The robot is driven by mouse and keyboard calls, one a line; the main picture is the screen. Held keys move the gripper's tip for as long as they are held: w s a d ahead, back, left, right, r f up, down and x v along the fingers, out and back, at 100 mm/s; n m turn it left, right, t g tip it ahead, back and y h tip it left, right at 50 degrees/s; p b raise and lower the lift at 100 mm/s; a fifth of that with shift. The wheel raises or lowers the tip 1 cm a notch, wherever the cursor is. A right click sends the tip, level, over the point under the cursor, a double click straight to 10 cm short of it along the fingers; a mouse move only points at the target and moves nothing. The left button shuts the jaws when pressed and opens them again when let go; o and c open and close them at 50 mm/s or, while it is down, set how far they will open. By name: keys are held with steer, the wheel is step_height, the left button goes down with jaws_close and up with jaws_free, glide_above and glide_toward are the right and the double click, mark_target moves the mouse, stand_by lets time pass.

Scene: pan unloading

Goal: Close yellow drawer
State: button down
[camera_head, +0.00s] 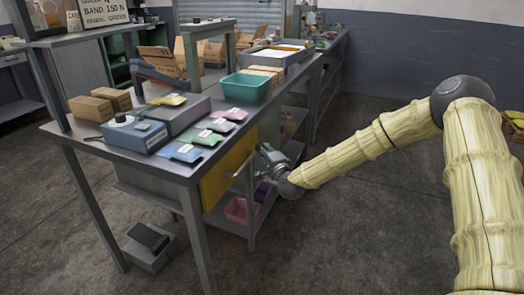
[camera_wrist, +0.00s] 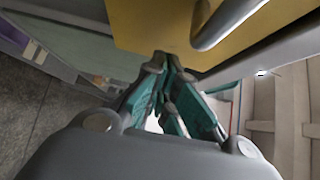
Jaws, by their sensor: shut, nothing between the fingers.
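The yellow drawer (camera_head: 222,178) has its front under the near right side of the grey workbench; how far it stands out is hard to tell. Its metal bar handle (camera_head: 241,168) is on the front, and the handle (camera_wrist: 222,24) shows large at the top of the wrist view. The yellow front (camera_wrist: 150,22) fills the top middle there. My gripper (camera_head: 262,152) is beside the right part of the drawer front. In the wrist view my gripper (camera_wrist: 167,62) has its fingertips together and empty, close to the front's lower edge; contact cannot be told.
The workbench (camera_head: 105,152) carries coloured packets (camera_head: 228,115), a teal bin (camera_head: 246,86), a grey scale-like device (camera_head: 134,133) and cardboard boxes (camera_head: 100,104). A pink bin (camera_head: 238,211) stands on the lower shelf beneath my gripper. The floor (camera_head: 370,220) right of the bench is clear.

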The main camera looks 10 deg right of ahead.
steer(key=s+d, duration=0.3)
steer(key=s, duration=0.8)
steer(key=s+a+f+n+g, duration=0.3)
steer(key=s+f, duration=0.5)
steer(key=f, duration=0.1)
steer(key=s+a+f+n+g+y, duration=0.1)
steer(key=s+a+f+n+g, duration=0.25)
steer(key=s+f, duration=0.45)
steer(key=s+a+f+n+g, duration=0.2)
steer(key=s+a+f+g, duration=0.1)
steer(key=s+f, duration=0.55)
steer(key=s+d+f+n+g+h, duration=0.1)
steer(key=s+f+n+g, duration=0.15)
steer(key=s+f, duration=0.45)
steer(key=s+d+f+n+g+h, duration=0.1)
steer(key=s+d+f+n+g, duration=0.15)
steer(key=s, duration=0.75)
steer(key=s+d+n+g+h, duration=0.2)
steer(key=s+d+n+g, duration=0.1)
steer(key=s, duration=0.7)
step_height(320, 180, up, 14)
steer(key=p, duration=1.5)
steer(key=shift+f+m, duration=0.15)
steer(key=shift+m, duration=0.2)
